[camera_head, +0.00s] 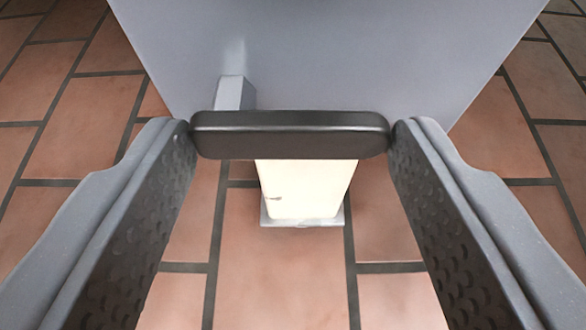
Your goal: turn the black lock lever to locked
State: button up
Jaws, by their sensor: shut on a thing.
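The black lock lever (289,134) lies horizontally across the middle of the camera_head view, a dark bar with rounded ends. My gripper (291,137) has one finger at each end of the lever, and its fingertips press on those ends, so it is shut on the lever lengthwise. The lever hides part of the grey panel behind it and the top of a cream block below. No locked or unlocked marking shows.
A large grey panel (340,55) fills the top middle. A small grey post (235,92) sticks out at its left. A cream block (305,187) with a pale grey base edge shows below the lever. Terracotta floor tiles (275,275) surround it and look clear.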

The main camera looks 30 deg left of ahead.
dwell(0.3)
jog(key=o, duration=1)
jog(key=p+v, duration=0.4)
jog(key=v, duration=0.9)
jog(key=shift+s+d+r+p, duration=0.1)
jog(key=shift+s+p, duration=0.2)
jog(key=shift+s, duration=0.1)
